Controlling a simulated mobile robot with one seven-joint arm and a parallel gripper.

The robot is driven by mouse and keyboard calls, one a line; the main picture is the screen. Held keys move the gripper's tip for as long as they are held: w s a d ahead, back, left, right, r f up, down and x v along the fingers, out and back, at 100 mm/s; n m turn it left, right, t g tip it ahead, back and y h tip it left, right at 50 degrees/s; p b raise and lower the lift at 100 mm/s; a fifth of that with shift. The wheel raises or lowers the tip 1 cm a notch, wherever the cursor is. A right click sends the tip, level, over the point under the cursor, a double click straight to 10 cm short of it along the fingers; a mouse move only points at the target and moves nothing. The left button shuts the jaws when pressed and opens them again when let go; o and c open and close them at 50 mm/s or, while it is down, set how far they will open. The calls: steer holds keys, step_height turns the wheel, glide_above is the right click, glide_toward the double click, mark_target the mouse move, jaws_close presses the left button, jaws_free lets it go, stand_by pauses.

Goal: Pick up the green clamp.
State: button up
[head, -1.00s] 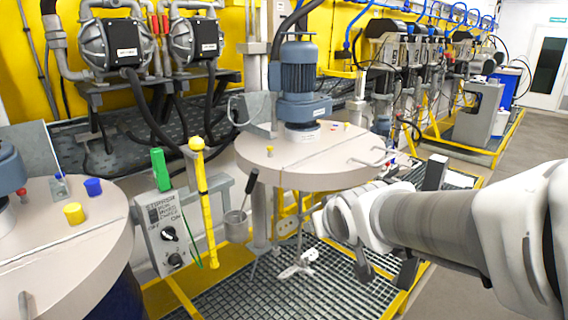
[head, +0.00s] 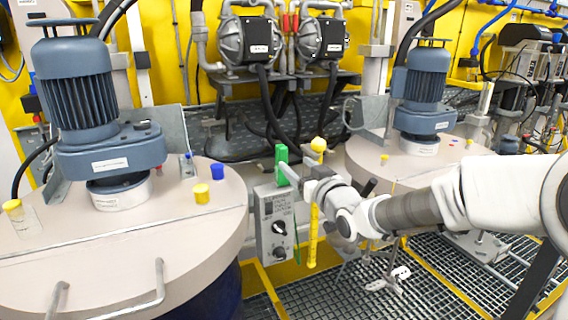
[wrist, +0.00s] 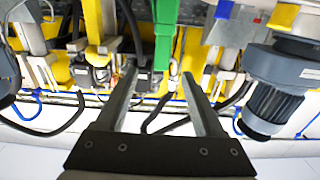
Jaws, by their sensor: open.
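The green clamp (head: 281,160) stands upright at the top of a grey control box in the middle of the head view. In the wrist view the green clamp (wrist: 165,35) hangs down from the top edge, partly cut off, because that picture is upside down. My gripper (head: 290,174) is at the clamp in the head view, its fingers overlapping the clamp's right side. In the wrist view my gripper (wrist: 158,72) is open, with the clamp showing between and beyond its fingertips. I cannot tell whether they touch.
The control box (head: 275,225) with knobs sits below the clamp. A yellow stick-like tool (head: 313,235) stands just right of it. Drum lids with blue motors (head: 85,110) (head: 425,85) flank the spot. Yellow (head: 201,194) and blue (head: 217,170) caps lie on the left lid.

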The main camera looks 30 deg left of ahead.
mark_target(285, 154)
steer(key=p+x, duration=0.1)
steer(key=x, duration=0.6)
steer(key=shift+f+p+x, duration=0.15)
steer(key=shift+p+x, duration=0.1)
steer(key=shift+x, duration=0.65)
steer(key=shift+f+p+x, duration=0.15)
steer(key=shift+p+x, duration=0.1)
steer(key=shift+x, duration=0.6)
steer(key=shift+f+p+x, duration=0.2)
steer(key=shift+p+x, duration=0.05)
steer(key=shift+x, duration=0.65)
steer(key=shift+s+a, duration=0.15)
steer(key=shift+s, duration=0.05)
jaws_close()
